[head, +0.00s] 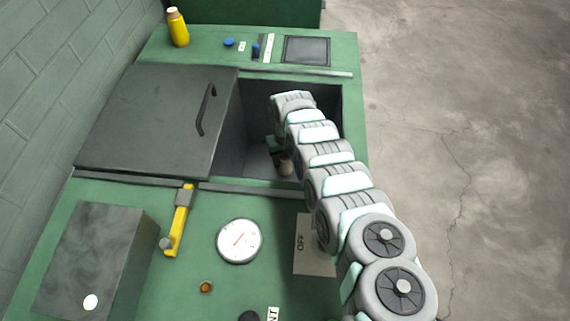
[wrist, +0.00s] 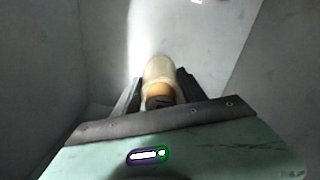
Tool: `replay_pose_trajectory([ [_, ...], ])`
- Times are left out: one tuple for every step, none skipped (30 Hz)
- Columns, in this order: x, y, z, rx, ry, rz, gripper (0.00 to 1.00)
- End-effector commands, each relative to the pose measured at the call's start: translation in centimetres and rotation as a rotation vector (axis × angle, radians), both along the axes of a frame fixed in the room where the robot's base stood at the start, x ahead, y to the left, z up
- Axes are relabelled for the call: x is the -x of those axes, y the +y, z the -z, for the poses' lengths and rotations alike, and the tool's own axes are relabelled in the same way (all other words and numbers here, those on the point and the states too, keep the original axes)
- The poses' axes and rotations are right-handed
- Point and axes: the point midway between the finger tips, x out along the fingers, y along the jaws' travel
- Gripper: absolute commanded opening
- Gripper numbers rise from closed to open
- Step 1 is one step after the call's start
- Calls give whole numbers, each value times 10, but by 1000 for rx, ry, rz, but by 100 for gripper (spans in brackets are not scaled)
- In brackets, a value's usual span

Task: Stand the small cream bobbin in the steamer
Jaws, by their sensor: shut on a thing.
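The small cream bobbin (head: 286,166) is inside the open steamer (head: 259,130), near its front wall in the head view. In the wrist view the bobbin (wrist: 159,70) has a pale cream body and an orange-brown near end, and it sits between the two dark fingers. My gripper (wrist: 161,84) is shut on it. In the head view my gripper (head: 277,150) is down in the steamer, partly hidden by my arm. I cannot tell whether the bobbin touches the steamer floor.
The dark lid (head: 150,120) with its handle lies to the left of the opening. A yellow lever (head: 179,222), a round gauge (head: 239,240) and an OFF plate (head: 310,262) are in front. A yellow bottle (head: 177,27) stands at the back left. Steamer walls surround my gripper.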

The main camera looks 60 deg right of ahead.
Motion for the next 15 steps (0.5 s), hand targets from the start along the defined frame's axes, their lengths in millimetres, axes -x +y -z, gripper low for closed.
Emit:
replay_pose_trajectory([
  [0,1,14,-1,0,-1,1],
  [0,1,16,-2,1,0,1],
  [1,1,17,-2,2,0,1],
  [1,1,16,-3,3,0,1],
  [1,1,15,-3,3,0,1],
  [1,1,14,-3,3,0,1],
  [1,1,14,-2,2,-1,1],
  [1,1,14,-3,3,-1,1],
  [1,1,14,-3,3,-1,1],
  [1,1,14,-2,2,-1,1],
  [1,1,15,-3,3,-1,1],
  [1,1,17,-3,3,-1,1],
  [1,2,18,-3,3,-1,1],
  [1,2,18,-3,3,-1,50],
  [1,1,18,-3,3,-1,53],
])
